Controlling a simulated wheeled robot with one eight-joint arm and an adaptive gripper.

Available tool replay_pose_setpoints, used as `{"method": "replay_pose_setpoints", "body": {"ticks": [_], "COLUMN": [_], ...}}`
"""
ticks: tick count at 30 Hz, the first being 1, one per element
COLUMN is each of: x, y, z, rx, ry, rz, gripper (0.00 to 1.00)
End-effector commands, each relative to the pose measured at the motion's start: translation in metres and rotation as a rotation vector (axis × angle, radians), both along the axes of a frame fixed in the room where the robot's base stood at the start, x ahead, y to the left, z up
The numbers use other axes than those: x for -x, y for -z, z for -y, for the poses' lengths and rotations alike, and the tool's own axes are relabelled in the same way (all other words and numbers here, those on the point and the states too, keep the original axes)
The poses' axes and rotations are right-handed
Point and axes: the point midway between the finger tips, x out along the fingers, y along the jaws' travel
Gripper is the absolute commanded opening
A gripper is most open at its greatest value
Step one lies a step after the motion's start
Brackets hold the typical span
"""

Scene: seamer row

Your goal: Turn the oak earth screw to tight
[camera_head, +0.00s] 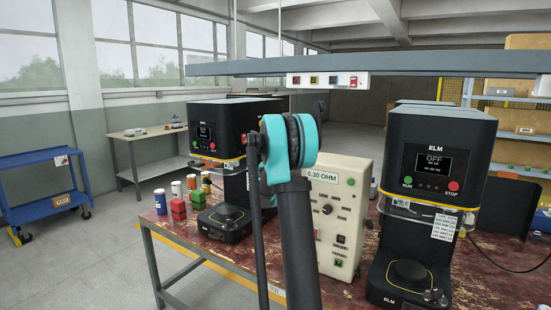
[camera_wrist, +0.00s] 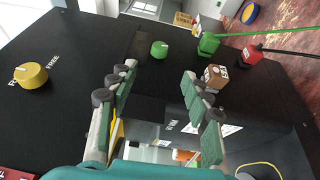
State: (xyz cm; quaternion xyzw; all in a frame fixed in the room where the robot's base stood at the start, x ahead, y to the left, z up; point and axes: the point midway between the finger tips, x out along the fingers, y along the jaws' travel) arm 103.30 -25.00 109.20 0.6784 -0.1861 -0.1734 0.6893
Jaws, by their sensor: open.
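In the wrist view, a small wooden, oak-coloured knob (camera_wrist: 215,77) with white marks sits on a black housing (camera_wrist: 80,45); it looks like the earth screw. My gripper (camera_wrist: 158,76) is open and empty, its two padded fingers spread above the housing. The wooden knob is just beyond and right of the right finger's tip, not between the fingers, and I see no contact. How far it is turned cannot be read. In the head view my arm hides the gripper, and I cannot make out the screw there.
Near the knob are a green plug (camera_wrist: 208,43) and a red plug (camera_wrist: 251,54) with cables, a green knob (camera_wrist: 159,49) and a yellow knob (camera_wrist: 31,75) beside "FREE". A cream 0.30 OHM box (camera_head: 341,205) stands between two black machines (camera_head: 215,130) (camera_head: 436,150).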

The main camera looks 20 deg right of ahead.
Motion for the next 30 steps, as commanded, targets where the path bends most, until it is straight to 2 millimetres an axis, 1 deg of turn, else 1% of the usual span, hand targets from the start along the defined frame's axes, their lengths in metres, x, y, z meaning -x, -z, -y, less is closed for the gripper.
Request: {"method": "replay_pose_setpoints", "body": {"ticks": [1,9,15,18,21,30], "x": [-0.01,-0.056,-0.083,-0.093,-0.098,-0.101], "y": [0.0,-0.001,-0.002,-0.002,-0.002,-0.002], "z": [0.006,0.032,0.049,0.053,0.056,0.058], "rx": [0.0,-0.001,-0.001,-0.001,-0.001,-0.001], "ry": [0.002,0.002,0.003,0.002,0.001,0.001], "rz": [0.0,0.001,0.001,0.001,0.001,0.001], "gripper": [0.49,0.49,0.49,0.49,0.49,0.49]}}
